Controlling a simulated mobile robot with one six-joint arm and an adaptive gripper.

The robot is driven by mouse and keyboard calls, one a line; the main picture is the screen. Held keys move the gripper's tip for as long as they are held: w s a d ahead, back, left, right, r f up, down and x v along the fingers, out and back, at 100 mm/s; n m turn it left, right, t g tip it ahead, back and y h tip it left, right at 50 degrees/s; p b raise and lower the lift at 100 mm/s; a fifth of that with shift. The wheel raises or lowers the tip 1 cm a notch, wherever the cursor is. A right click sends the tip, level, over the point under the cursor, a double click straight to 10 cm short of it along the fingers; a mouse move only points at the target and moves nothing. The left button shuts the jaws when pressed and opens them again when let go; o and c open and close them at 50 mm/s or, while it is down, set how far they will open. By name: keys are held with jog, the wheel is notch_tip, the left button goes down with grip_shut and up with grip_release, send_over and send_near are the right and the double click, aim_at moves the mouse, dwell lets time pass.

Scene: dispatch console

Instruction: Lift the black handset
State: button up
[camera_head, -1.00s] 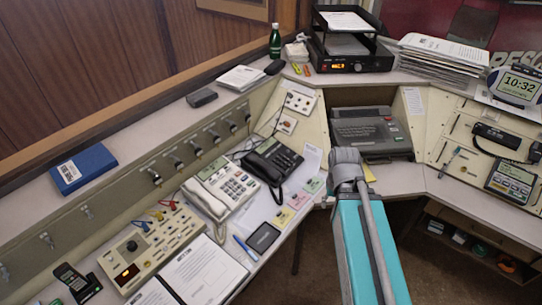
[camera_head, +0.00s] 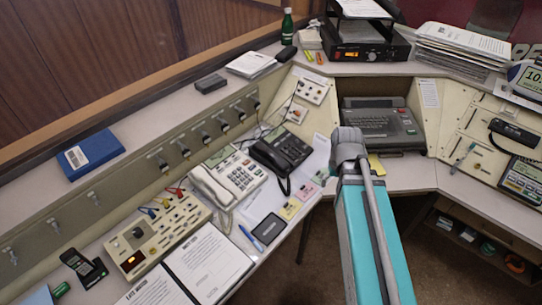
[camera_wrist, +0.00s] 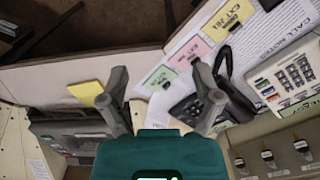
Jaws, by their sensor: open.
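The black desk phone (camera_head: 289,146) stands on the left desk, right of a cream phone. Its black handset (camera_head: 266,157) lies along the phone's left side, in its cradle. In the wrist view the handset (camera_wrist: 239,106) shows at the right, partly hidden behind my right finger. My gripper (camera_wrist: 158,76) is open and empty, its fingers spread above the desk edge. The phone's body lies behind the right finger, and the handset is to the right of it. In the head view my arm's grey wrist is right of the phone, and the fingers are hidden.
The cream phone (camera_head: 228,180) is close on the phone's left. Coloured notes (camera_head: 290,208) and papers lie in front. A grey typewriter-like machine (camera_head: 380,124) stands to the right. The floor between the desks is open.

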jog(key=w+a+n, duration=0.5)
jog(key=w+a, duration=0.6)
jog(key=w, duration=0.5)
jog(key=r+n+p, duration=0.1)
jog(key=n, duration=0.4)
send_over(271, 152)
jog(key=shift+w+r, duration=0.1)
jog(key=shift+w, duration=0.05)
notch_tip(271, 152, down, 9)
jog(key=b, duration=0.8)
jog(key=shift+r, duration=0.15)
jog(key=shift+b, duration=0.3)
jog(key=shift+f+b, duration=2.55)
jog(key=shift+f, duration=0.05)
grip_shut()
